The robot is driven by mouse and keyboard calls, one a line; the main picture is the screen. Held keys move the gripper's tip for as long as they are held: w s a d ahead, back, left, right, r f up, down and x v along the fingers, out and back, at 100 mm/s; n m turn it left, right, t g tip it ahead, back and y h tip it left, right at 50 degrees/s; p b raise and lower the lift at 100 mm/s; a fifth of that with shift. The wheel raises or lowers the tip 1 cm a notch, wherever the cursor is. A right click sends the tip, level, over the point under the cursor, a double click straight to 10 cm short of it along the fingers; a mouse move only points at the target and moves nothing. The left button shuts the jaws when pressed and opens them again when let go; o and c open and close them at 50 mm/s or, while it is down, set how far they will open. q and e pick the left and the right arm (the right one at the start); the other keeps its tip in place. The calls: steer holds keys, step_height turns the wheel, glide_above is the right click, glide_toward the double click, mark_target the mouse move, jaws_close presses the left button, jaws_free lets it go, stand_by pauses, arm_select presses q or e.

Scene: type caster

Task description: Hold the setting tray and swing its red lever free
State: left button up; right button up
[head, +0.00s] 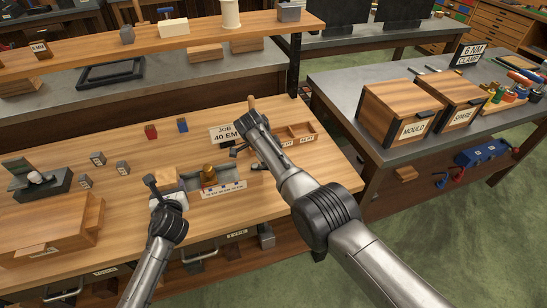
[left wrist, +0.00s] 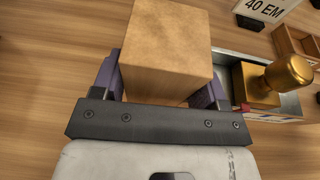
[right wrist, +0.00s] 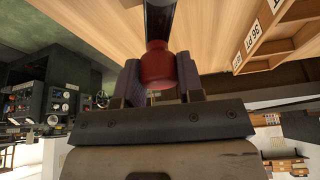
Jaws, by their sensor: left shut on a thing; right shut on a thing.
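The setting tray (head: 226,189) is a grey metal tray lying on the wooden bench, with a brass block and knob (head: 208,174) in it. A wooden block (left wrist: 165,45) stands at its left end. My left gripper (head: 163,193) is shut on this block, one finger on each side. My right gripper (right wrist: 160,75) is shut on the red knob (right wrist: 157,66) of the lever, whose dark rod (right wrist: 159,20) runs away from the fingers. In the head view my right arm hides the red knob. A small red part (left wrist: 245,107) shows beside the brass block.
A job sign (head: 222,134) stands behind the tray. A divided wooden box (head: 297,133) is close to my right arm. A wooden case (head: 45,228) is at left.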

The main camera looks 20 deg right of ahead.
steer(key=shift+a+f, duration=0.1)
steer(key=shift+a, duration=0.2)
steer(key=o, duration=0.6)
steer(key=shift+w+a, duration=0.1)
steer(key=shift+a, duration=0.05)
steer(key=shift+o, duration=1.4)
steer(key=shift+d, duration=0.2)
steer(key=v, duration=0.7)
steer(key=shift+w+r, duration=0.15)
steer(key=shift+r, duration=0.3)
